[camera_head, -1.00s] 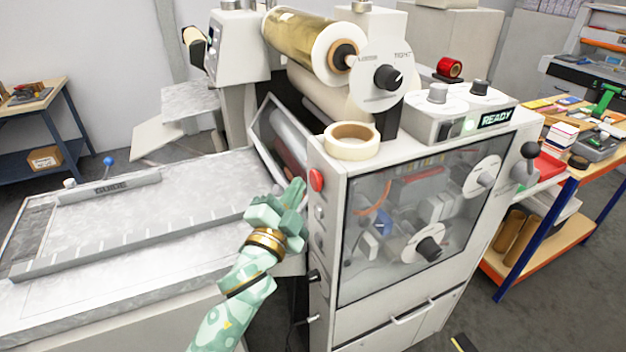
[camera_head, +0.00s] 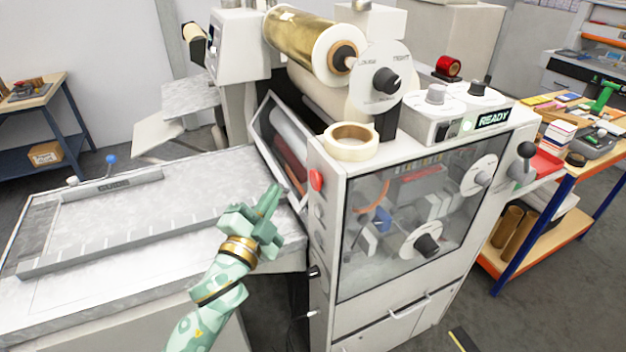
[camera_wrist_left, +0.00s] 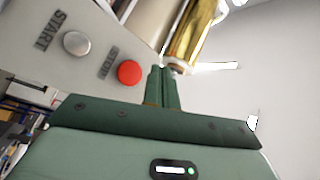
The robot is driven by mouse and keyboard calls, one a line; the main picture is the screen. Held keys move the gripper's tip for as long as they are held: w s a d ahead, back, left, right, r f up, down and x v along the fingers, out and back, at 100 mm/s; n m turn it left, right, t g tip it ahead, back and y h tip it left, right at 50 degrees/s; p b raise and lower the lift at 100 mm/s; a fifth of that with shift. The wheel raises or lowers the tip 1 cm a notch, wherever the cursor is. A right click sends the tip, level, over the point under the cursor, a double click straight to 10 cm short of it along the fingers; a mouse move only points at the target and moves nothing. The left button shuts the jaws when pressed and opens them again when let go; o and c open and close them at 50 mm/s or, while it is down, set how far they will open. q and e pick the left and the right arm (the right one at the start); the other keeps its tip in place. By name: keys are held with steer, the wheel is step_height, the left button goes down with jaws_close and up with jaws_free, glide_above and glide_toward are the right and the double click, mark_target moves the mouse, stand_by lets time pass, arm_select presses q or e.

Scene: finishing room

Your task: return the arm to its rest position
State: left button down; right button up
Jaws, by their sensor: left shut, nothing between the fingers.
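My left gripper (camera_head: 268,204) is green and stands in front of the machine, over the near right end of the metal feed table (camera_head: 190,190). Its fingers are together and hold nothing; they also show shut in the left wrist view (camera_wrist_left: 161,80). The red button (camera_head: 316,179) on the machine's front corner is up and to the right of the fingertips, apart from them. In the left wrist view the red button (camera_wrist_left: 130,73) and a silver button (camera_wrist_left: 76,43) marked START show beyond the fingers. My right gripper is not in view.
The white machine (camera_head: 345,300) with a clear door stands close on the right. A tape roll (camera_head: 350,152) lies on its top, and a READY display (camera_head: 494,117) is lit. A workbench (camera_head: 575,175) with tools stands at far right. Grey floor is open at lower right.

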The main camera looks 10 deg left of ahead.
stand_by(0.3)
arm_select(q)
step_height(320, 180, down, 28)
steer(key=s+a+n+g+y+b, duration=0.1)
steer(key=s+a+n+g+y, duration=0.15)
steer(key=n+g, duration=0.3)
steer(key=s+a+f+n+g+b, duration=0.15)
steer(key=s+f+g, duration=0.4)
steer(key=f, duration=0.75)
steer(key=s+a+f+n+g+y+b, duration=0.1)
steer(key=s+a+f+n+g+b, duration=0.2)
steer(key=s+f, duration=1.35)
steer(key=s+a+f+g+b, duration=0.1)
steer(key=s+f+g, duration=0.1)
steer(key=s, duration=1)
steer(key=s+a+f+g, duration=0.1)
steer(key=s+f+g, duration=0.2)
steer(key=s, duration=0.9)
step_height(320, 180, down, 3)
steer(key=shift+r+y+b, duration=0.2)
steer(key=shift+y+b, duration=0.15)
steer(key=shift+b, duration=0.05)
